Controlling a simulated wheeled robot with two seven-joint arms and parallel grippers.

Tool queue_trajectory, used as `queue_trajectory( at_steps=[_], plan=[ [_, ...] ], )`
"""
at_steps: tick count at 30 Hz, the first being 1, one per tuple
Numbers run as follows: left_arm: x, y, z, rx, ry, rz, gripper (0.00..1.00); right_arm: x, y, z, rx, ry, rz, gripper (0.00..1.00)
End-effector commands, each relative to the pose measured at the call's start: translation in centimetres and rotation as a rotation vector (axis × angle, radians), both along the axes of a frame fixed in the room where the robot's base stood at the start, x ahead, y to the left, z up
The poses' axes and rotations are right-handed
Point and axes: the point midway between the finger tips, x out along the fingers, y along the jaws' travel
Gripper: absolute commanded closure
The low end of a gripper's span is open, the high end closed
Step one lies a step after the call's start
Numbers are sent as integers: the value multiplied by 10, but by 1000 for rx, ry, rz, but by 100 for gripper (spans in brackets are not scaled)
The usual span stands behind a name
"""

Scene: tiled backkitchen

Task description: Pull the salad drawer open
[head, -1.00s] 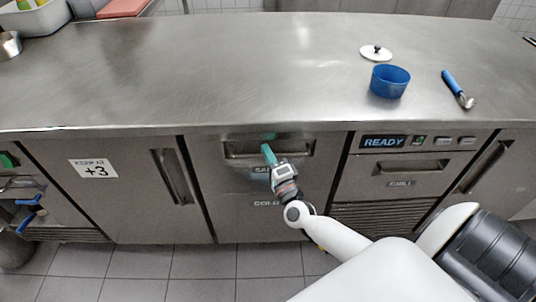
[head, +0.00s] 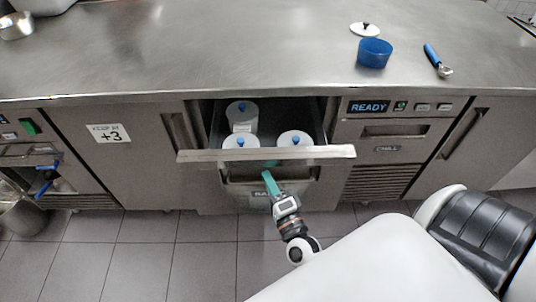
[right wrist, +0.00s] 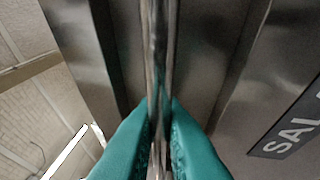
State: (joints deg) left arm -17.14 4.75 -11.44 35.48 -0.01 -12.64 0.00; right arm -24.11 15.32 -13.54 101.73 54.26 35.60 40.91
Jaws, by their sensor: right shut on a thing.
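The salad drawer (head: 190,156) stands pulled out from under the steel counter in the head view. Several white tubs with blue knobs on their lids, one of them a rear tub (head: 242,108), sit inside it. My right gripper (head: 267,178) is at the drawer's front, with its teal fingers shut on the handle. In the right wrist view the teal fingers (right wrist: 160,130) close on both sides of the metal handle bar (right wrist: 160,55). Part of the "SALAD" label (right wrist: 293,125) shows at the right there. In the head view the gripper partly covers the label. My left gripper is not in view.
The counter top (head: 220,55) holds a blue bowl (head: 375,54), a white lid (head: 365,29) and a blue-handled scoop (head: 437,60). A chill drawer with a READY panel (head: 369,107) is to the right. Tiled floor (head: 150,250) lies open in front.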

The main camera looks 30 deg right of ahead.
Motion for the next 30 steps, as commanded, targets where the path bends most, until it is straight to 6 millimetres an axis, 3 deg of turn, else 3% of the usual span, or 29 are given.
queue_trajectory(
  at_steps=[6, 15, 21, 30],
  plan=[
    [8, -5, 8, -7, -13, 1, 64, -51, 30, -1, 4, 5, -1, 100],
    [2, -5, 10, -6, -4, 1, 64, -95, 58, -1, 3, 3, -1, 100],
    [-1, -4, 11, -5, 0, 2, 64, -109, 66, -1, 1, 1, -1, 100],
    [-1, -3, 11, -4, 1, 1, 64, -112, 69, -1, 0, 1, -1, 100]
  ],
)
